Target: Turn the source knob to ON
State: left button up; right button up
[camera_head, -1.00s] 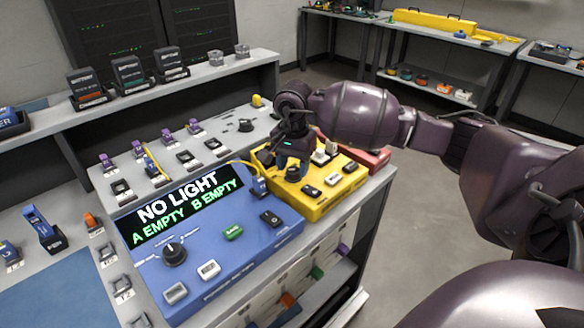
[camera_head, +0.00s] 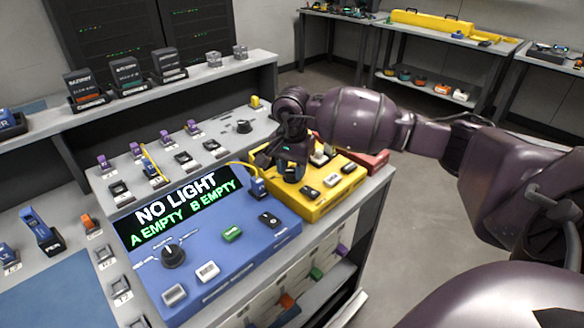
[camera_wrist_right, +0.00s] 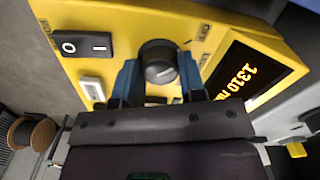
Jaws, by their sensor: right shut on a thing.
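The yellow source box (camera_head: 320,205) stands on the bench to the right of the blue meter box. Its black knob (camera_wrist_right: 158,62) shows in the right wrist view between the two blue fingers of my right gripper (camera_wrist_right: 160,78). The fingers are shut on the knob's sides. The word OFF is printed near the knob, and a lit orange display (camera_wrist_right: 245,82) beside it reads 1310. In the head view my right gripper (camera_head: 290,172) is over the yellow box and hides most of the knob. My left gripper is not in view.
The blue box (camera_head: 235,262) shows NO LIGHT, A EMPTY, B EMPTY and has its own black knob (camera_head: 173,256). A red box (camera_head: 372,162) sits behind the yellow one. A black rocker switch (camera_wrist_right: 84,45) is near the gripper.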

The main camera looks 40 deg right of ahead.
jog(key=m+p, duration=0.1)
jog(key=m, duration=0.5)
jog(key=shift+r, duration=0.1)
jog(key=m+p, duration=0.1)
jog(key=m, duration=0.3)
jog(key=shift+m, duration=0.4)
jog(key=m+p, duration=0.2)
jog(key=m, duration=0.2)
jog(key=shift+m+p, duration=0.35)
jog(key=shift+m, duration=0.65)
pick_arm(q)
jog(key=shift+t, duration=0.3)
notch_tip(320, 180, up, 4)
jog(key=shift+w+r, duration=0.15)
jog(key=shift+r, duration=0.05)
pick_arm(e)
jog(key=shift+m, duration=0.3)
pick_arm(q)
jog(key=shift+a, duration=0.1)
pick_arm(e)
jog(key=o, duration=0.6)
jog(key=shift+o, duration=0.2)
